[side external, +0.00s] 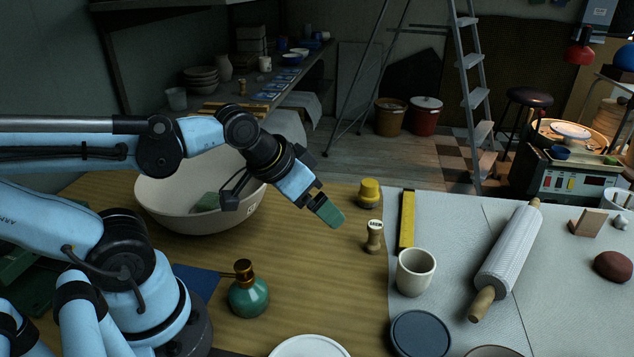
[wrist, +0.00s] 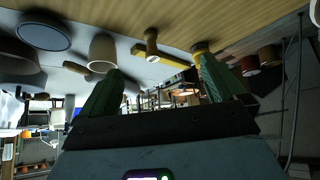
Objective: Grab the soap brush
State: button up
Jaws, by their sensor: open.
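The yellow knob-topped object (side external: 369,193), which I take to be the soap brush, stands upright on the wooden table near the left edge of the grey mat. In the wrist view it shows as a yellow shape (wrist: 200,47) at the tip of the right-hand finger, partly hidden by it. My gripper (side external: 329,212) has green fingers and hangs above the table, left of the brush and apart from it in the side view. In the wrist view my gripper (wrist: 158,68) has its fingers wide apart with nothing held between them.
A wooden stamp (side external: 374,237) stands just in front of the brush. A large bowl (side external: 160,200) and a green bottle (side external: 248,294) stand to the left.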

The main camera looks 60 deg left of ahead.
jog(key=c, duration=0.4)
jog(key=m+t+y, duration=0.3)
jog(key=m+y, duration=0.4)
jog(key=m, duration=2.2)
send_near(369, 183)
jog(key=x, duration=0.7)
jog(key=shift+w+r, duration=0.15)
jog(key=shift+x, duration=2.65)
